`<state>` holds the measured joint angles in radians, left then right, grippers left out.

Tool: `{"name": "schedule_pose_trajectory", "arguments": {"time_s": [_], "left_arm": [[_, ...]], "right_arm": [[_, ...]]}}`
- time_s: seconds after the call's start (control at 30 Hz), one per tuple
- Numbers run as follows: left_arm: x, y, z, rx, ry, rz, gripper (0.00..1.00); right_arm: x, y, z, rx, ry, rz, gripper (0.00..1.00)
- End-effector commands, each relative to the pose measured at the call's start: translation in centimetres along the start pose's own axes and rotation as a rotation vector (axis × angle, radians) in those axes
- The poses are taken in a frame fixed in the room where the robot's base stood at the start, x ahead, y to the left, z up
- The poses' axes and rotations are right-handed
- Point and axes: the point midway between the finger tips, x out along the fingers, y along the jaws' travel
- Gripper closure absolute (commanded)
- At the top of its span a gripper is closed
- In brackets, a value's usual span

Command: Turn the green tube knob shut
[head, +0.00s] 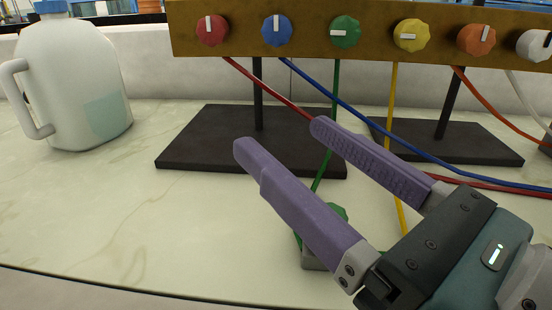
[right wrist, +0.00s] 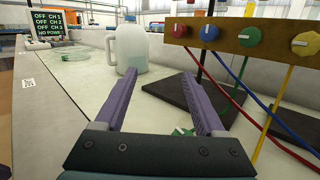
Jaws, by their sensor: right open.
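The green knob (head: 345,32) is on a brown board with other coloured knobs; its white mark lies level. It also shows in the right wrist view (right wrist: 252,36). A green tube (head: 335,90) runs down from it, passing behind my fingers. A green part (head: 338,210) and a grey block (head: 312,262) show partly behind a finger, near the counter; their full shape is hidden. My right gripper (head: 277,134) is open and empty, with purple fingers pointing up and left, below the board and apart from the green knob. It also shows in the right wrist view (right wrist: 162,92). My left gripper is out of view.
The brown board (head: 378,14) stands on posts with dark base plates (head: 210,140). Red, blue, yellow and orange tubes hang across the right side. A white jug (head: 85,75) stands at the left. A screen (right wrist: 48,26) shows at far left. The front left counter is clear.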

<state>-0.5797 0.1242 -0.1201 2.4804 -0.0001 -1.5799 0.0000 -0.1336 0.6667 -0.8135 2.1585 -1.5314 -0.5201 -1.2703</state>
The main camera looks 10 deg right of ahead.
Motion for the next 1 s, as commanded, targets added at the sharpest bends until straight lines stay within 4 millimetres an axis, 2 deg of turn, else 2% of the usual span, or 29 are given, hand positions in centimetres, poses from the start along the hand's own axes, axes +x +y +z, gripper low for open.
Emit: {"name": "schedule_pose_trajectory", "arguments": {"time_s": [0.03,0.1,0.23,0.37,0.47,0.8,1.0], "left_arm": [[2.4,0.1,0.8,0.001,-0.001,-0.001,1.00],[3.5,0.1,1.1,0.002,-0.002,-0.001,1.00],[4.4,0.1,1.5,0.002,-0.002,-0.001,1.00],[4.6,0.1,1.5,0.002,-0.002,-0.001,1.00],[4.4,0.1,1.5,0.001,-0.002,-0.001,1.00],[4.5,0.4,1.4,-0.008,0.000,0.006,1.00],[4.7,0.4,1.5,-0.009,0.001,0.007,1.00]], "right_arm": [[-1.5,0.0,-3.3,0.010,0.016,-0.090,0.28],[-3.2,-0.4,-5.3,-0.010,0.043,-0.209,0.28],[-5.6,-1.0,-7.3,-0.045,0.096,-0.354,0.28],[-6.2,-1.5,-7.8,-0.064,0.119,-0.407,0.28],[-5.3,-1.9,-7.7,-0.068,0.119,-0.410,0.28],[0.5,-4.3,-8.3,-0.066,0.116,-0.406,0.28],[2.3,-5.1,-8.6,-0.065,0.119,-0.405,0.28]]}}
